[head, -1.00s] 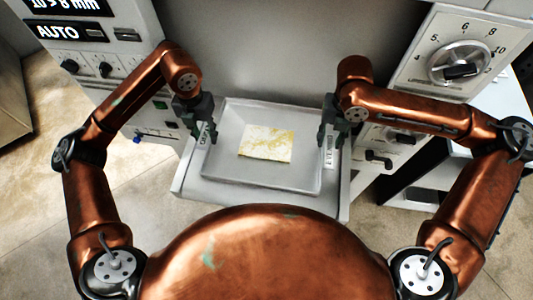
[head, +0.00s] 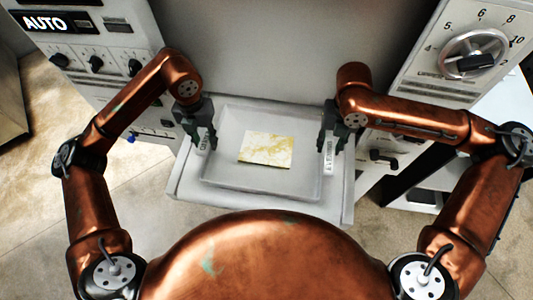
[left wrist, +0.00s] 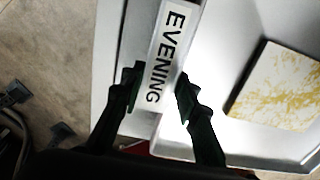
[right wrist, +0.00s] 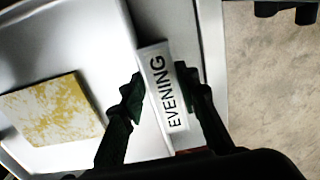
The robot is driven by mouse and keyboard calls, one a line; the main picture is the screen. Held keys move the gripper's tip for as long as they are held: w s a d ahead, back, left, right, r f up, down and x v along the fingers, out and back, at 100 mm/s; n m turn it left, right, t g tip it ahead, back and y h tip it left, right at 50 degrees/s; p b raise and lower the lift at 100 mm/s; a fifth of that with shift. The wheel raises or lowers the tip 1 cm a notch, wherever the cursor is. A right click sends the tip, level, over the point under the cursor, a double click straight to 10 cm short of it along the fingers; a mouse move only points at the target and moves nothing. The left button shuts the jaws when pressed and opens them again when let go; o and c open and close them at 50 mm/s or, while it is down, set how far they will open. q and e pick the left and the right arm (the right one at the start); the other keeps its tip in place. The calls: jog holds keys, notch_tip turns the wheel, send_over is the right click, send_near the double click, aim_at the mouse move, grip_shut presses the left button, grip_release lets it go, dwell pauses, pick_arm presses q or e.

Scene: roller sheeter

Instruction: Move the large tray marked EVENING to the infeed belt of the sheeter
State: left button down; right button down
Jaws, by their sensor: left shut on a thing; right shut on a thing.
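The large tray (head: 262,188) is a pale grey, shallow tray with a white and yellow slab (head: 265,150) lying in it. Labels reading EVENING show on its two side rims, in the left wrist view (left wrist: 168,50) and the right wrist view (right wrist: 163,85). My left gripper (head: 208,148) is shut on the left rim; in the left wrist view its fingers (left wrist: 158,95) straddle the label. My right gripper (head: 329,148) is shut on the right rim, its fingers (right wrist: 160,92) either side of the label. The tray is over the light grey infeed belt bed (head: 190,188); I cannot tell whether it touches.
The sheeter's left panel (head: 100,60) has an AUTO display and knobs. Its right panel has a large numbered dial (head: 476,60) and a black lever (head: 384,156). A grey machine wall stands behind the tray. Tiled floor lies around the bed.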

pick_arm(q)
jog(key=shift+a+f, duration=0.1)
jog(key=shift+f, duration=0.3)
pick_arm(e)
jog(key=shift+f, duration=0.35)
pick_arm(q)
jog(key=c, duration=1.9)
grip_release()
jog(key=shift+f, duration=0.1)
jog(key=shift+c, duration=0.2)
pick_arm(e)
jog(key=c, duration=1.9)
grip_release()
jog(key=shift+d+f, duration=0.1)
jog(key=shift+f, duration=0.05)
jog(key=shift+c, duration=0.2)
pick_arm(q)
jog(key=o, duration=0.4)
pick_arm(e)
jog(key=o, duration=0.5)
pick_arm(q)
jog(key=shift+o, duration=0.2)
pick_arm(e)
jog(key=shift+r, duration=0.2)
pick_arm(q)
notch_tip(320, 180, up, 12)
jog(key=shift+w, duration=0.3)
pick_arm(e)
jog(key=r, duration=1.2)
jog(key=shift+w, duration=0.3)
